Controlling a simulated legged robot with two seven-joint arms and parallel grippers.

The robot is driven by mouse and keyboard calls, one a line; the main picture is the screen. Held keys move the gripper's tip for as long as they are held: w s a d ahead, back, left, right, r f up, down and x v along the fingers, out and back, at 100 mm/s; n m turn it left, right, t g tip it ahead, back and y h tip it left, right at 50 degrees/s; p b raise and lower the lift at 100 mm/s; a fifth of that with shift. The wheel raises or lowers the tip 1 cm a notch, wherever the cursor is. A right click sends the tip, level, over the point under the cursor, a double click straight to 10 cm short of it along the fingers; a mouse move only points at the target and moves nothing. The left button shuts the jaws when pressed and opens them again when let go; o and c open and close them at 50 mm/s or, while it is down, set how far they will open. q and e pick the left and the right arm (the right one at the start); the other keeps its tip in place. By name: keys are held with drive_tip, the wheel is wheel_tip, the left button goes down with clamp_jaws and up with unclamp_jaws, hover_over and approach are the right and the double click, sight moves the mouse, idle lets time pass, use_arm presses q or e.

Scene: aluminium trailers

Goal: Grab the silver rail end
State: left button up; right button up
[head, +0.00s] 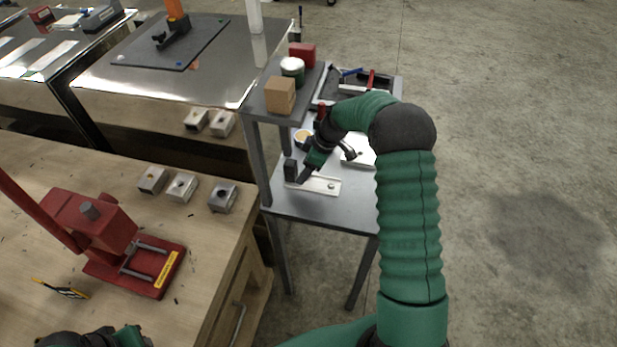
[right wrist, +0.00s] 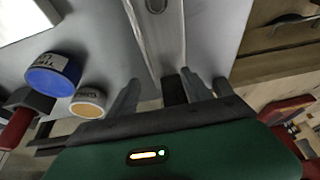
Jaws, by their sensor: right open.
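The silver rail (head: 322,186) lies flat on the grey side table (head: 345,213), with a round hole near its right end. In the right wrist view the rail (right wrist: 160,40) runs down from the top edge, and its near end lies around the fingertips. My right gripper (head: 298,177) is open at the rail's left end, its fingers pointing down. In the right wrist view the open fingers (right wrist: 162,92) show on both sides of the rail's end; I cannot tell whether they touch it. Part of my left arm shows at the bottom left, its jaws unclear (head: 95,339).
A raised shelf (head: 258,103) left of my right gripper holds a cardboard box (head: 280,95), a can (head: 292,68) and a red box (head: 303,54). A blue-topped roll (right wrist: 52,74) and a yellowish roll (right wrist: 88,102) stand near the rail. A red press (head: 105,235) stands on the wooden bench.

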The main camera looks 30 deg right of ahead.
sight(296, 175)
drive_tip(key=a, duration=0.2)
drive_tip(key=a+f, duration=0.1)
drive_tip(key=a, duration=0.1)
drive_tip(key=shift+w, duration=0.35)
drive_tip(key=shift+r, duration=0.1)
drive_tip(key=shift+c, duration=1)
drive_tip(key=shift+d+f, duration=0.25)
drive_tip(key=shift+d, duration=0.5)
drive_tip(key=c, duration=0.5)
drive_tip(key=shift+s+d, duration=0.1)
drive_tip(key=shift+d, duration=0.2)
drive_tip(key=shift+c, duration=1.1)
drive_tip(key=shift+s+d+f, duration=0.1)
drive_tip(key=shift+c, duration=1.2)
clamp_jaws()
use_arm(q)
drive_tip(key=shift+a+f, duration=0.1)
drive_tip(key=shift+a, duration=1.2)
use_arm(e)
drive_tip(key=shift+a, duration=0.65)
